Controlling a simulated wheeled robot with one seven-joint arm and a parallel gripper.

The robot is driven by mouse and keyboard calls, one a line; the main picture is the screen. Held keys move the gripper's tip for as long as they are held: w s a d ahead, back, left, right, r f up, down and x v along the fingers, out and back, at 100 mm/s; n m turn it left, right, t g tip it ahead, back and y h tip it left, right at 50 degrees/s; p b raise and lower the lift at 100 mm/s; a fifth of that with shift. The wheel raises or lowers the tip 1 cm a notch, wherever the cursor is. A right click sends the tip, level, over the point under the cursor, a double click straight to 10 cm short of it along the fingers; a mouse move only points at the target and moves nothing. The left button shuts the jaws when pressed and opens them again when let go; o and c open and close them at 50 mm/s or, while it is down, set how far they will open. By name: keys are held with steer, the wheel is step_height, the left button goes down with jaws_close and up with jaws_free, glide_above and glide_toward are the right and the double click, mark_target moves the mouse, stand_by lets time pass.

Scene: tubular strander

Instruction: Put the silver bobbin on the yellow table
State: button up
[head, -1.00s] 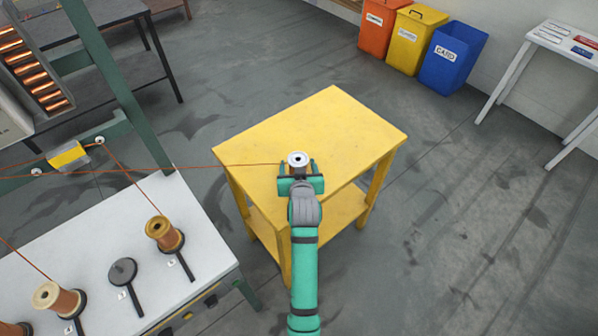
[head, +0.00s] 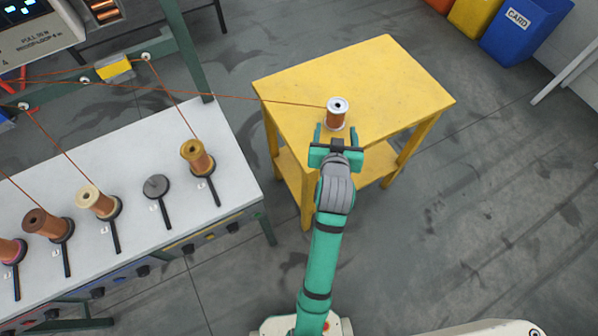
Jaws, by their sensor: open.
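The silver bobbin (head: 336,113), with a silver rim and copper wire wound on it, stands upright on the yellow table (head: 385,75), near its front edge. A copper wire runs from it to the left toward the strander. My gripper (head: 336,133) is open just in front of the bobbin, on its near side. Its fingers point at the bobbin and appear clear of it; the exact gap is hard to tell.
A white bench (head: 130,180) at the left carries several wound bobbins on holders and one empty holder (head: 156,186). Wires stretch above it to a green frame (head: 188,50). A blue card bin (head: 525,30) stands at the back right. The floor to the right is clear.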

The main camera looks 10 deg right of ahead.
steer(key=s+a+f+n, duration=0.1)
steer(key=s+a+f, duration=0.2)
steer(key=s, duration=0.2)
steer(key=s+a+f+t+y, duration=0.1)
steer(key=s+a+f, duration=0.25)
steer(key=s, duration=0.25)
steer(key=s+a+f+n, duration=0.1)
steer(key=s+a+f, duration=0.15)
steer(key=s, duration=0.25)
steer(key=s+a+r+t+y, duration=0.1)
steer(key=s+a, duration=0.3)
steer(key=s, duration=0.5)
steer(key=s+a+r+n+t+y, duration=0.1)
steer(key=s+a+r, duration=0.2)
steer(key=s, duration=0.6)
steer(key=shift+s+a+r, duration=0.3)
steer(key=shift+a+r, duration=0.05)
steer(key=shift+r, duration=0.25)
steer(key=shift+c, duration=0.2)
